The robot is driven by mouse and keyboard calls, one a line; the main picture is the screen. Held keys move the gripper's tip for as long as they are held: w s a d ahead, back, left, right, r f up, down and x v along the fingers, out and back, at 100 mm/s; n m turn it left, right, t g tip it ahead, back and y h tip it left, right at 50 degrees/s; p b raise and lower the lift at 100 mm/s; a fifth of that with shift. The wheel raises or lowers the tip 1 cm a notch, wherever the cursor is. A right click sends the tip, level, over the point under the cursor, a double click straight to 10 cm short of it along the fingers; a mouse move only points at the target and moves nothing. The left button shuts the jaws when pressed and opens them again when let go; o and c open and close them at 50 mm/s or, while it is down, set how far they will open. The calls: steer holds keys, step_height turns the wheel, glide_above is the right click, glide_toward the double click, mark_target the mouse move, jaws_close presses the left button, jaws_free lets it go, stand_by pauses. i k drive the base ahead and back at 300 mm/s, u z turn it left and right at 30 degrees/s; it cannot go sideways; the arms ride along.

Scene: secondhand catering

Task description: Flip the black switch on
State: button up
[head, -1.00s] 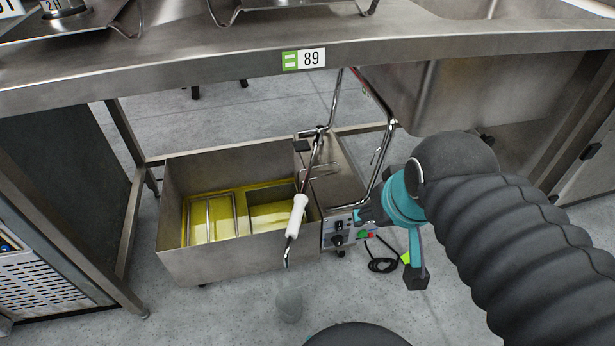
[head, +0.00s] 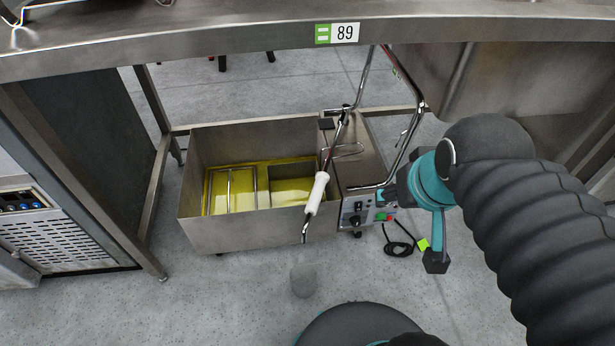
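The control panel (head: 368,211) is a small grey box on the front right of a steel tank unit. It carries two black switches or knobs, an upper one (head: 357,206) and a lower one (head: 355,220). Which way they are set is too small to tell. A green and a red button sit to their right. My gripper (head: 384,196) reaches in from the right, its end close to the panel's upper right. I cannot tell whether it touches the panel. Its fingers are small, dark and partly hidden by the teal wrist, so their opening is unclear.
The steel tank (head: 240,238) holds yellow liquid and wire racks. A white-handled rod (head: 316,193) leans across its right side, left of the panel. A black cable (head: 399,247) lies on the floor below. A steel table edge (head: 250,40) runs overhead. Floor in front is mostly clear.

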mark_target(359, 206)
steer(key=z, duration=1.2)
steer(key=k, duration=0.65)
steer(key=u, duration=0.85)
